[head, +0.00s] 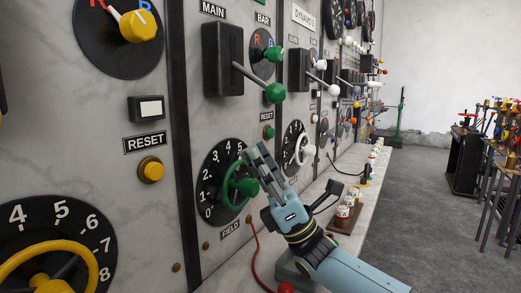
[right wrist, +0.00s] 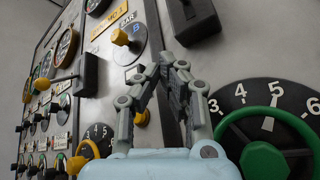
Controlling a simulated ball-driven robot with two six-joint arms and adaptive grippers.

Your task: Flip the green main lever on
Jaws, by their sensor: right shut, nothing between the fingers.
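The green main lever (head: 274,92) sticks out of a black switch box (head: 222,58) under the MAIN label on the marble panel. Its rod slopes down and right to the round green knob. My right gripper (head: 256,158) is below the knob and apart from it, in front of the FIELD dial (head: 208,180) and its green handwheel (head: 229,178). It is shut and empty, fingers pointing up toward the panel. The right wrist view shows the shut fingers (right wrist: 168,62), with the green handwheel (right wrist: 265,158) at right. I cannot make out the green knob there. My left gripper is out of view.
A green BAR selector (head: 274,54) is right of the switch box, and a green reset button (head: 268,132) is below the lever. A white-knobbed lever (head: 331,89) stands farther along. A red cable (head: 254,250) hangs below.

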